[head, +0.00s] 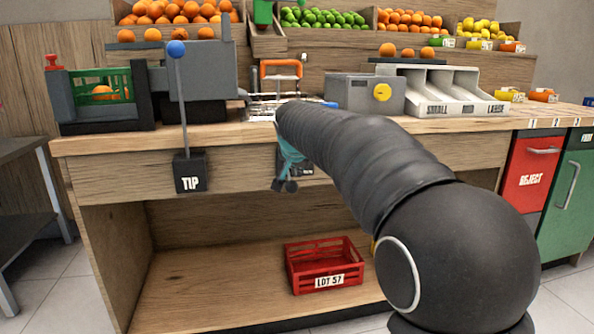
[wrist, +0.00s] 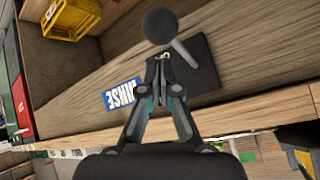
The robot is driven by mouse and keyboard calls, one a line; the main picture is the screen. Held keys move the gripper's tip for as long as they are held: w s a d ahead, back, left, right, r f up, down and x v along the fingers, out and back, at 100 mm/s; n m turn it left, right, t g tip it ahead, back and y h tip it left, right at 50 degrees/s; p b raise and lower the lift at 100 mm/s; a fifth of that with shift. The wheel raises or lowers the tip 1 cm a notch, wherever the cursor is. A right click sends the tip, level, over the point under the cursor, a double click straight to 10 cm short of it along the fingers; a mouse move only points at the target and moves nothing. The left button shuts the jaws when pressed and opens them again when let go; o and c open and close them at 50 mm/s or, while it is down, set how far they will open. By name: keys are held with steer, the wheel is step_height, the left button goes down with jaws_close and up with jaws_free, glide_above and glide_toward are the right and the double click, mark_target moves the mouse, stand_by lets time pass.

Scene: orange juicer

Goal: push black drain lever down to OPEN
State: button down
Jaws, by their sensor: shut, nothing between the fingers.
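The black drain lever has a round black knob (wrist: 160,25) on a grey rod (wrist: 186,53). The rod runs from a black plate (wrist: 206,70) on the wooden counter front in the wrist view. My gripper (wrist: 158,62) is shut and empty, its fingertips close to the knob and in front of the plate. Part of the plate's lettering is hidden behind the fingers. I cannot tell whether the fingertips touch the knob. In the head view my teal-sided gripper (head: 287,155) hangs before the counter front, and the lever is mostly hidden there.
A blue RINSE label (wrist: 124,94) is beside the plate. A blue-knobbed TIP lever (head: 182,110) stands on the left. A red LOT 57 crate (head: 322,262) sits on the lower shelf. A yellow crate (wrist: 70,19) shows in the wrist view. The red REJECT bin (head: 531,178) is right.

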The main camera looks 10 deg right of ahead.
stand_by(0.3)
step_height(320, 180, up, 4)
steer(key=w+d+p, duration=0.2)
steer(key=p, duration=0.2)
steer(key=s+r+b, duration=0.1)
steer(key=s, duration=0.8)
steer(key=shift+s+a+r+b, duration=0.25)
steer(key=shift+s+a+b, duration=0.05)
steer(key=shift+s+a, duration=0.05)
